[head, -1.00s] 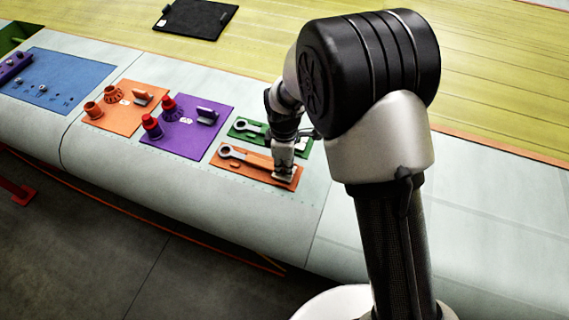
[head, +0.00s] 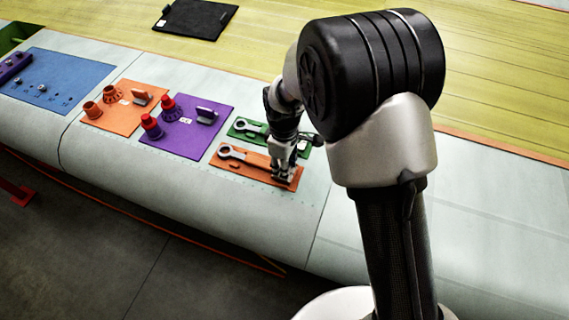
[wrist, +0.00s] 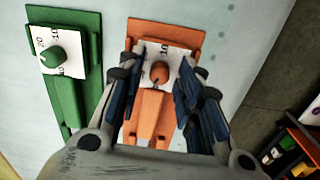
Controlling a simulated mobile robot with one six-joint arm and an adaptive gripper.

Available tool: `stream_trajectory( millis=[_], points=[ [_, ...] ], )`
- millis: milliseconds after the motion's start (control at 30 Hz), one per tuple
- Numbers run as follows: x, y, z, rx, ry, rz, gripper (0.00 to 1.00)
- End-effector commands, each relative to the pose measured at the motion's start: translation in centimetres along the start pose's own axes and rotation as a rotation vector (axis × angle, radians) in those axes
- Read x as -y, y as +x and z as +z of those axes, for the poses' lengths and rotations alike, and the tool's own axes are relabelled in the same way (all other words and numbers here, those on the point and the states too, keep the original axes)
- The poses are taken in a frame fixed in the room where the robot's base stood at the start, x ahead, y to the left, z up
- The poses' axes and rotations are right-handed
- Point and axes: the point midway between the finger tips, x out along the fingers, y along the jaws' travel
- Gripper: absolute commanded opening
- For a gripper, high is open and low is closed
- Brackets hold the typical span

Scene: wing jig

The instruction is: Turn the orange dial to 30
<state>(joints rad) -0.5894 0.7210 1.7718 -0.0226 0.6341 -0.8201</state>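The orange dial (wrist: 159,72) is a small round knob on a white scale card (wrist: 178,58), on an orange plate (wrist: 165,30). A "10" shows on the card; the dial's exact reading is too small to tell. My gripper (wrist: 160,62) is open, with one dark finger on each side of the dial. I cannot tell whether the fingers touch it. In the head view, my gripper (head: 281,173) is over the right end of the orange plate (head: 235,166) and hides the dial.
A green plate (wrist: 68,18) with its own green dial (wrist: 54,57) lies alongside. A purple panel (head: 180,145) and an orange panel (head: 113,122) with knobs stand further left. The pale wing surface (head: 230,215) is clear in front.

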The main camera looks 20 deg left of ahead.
Motion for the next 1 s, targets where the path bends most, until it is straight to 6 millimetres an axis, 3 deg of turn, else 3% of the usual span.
stream_trajectory(
  millis=[333, 467, 800, 1000],
  points=[
    [0.0, -0.1, 0.0, 0.0, 0.0, 0.0, 0.38],
    [-0.1, -1.1, -0.1, -0.003, 0.0, 0.003, 0.38],
    [-0.1, -8.0, -0.1, -0.004, 0.0, 0.003, 0.38],
    [-0.1, -11.0, -0.1, -0.002, -0.001, 0.002, 0.38]
  ],
)
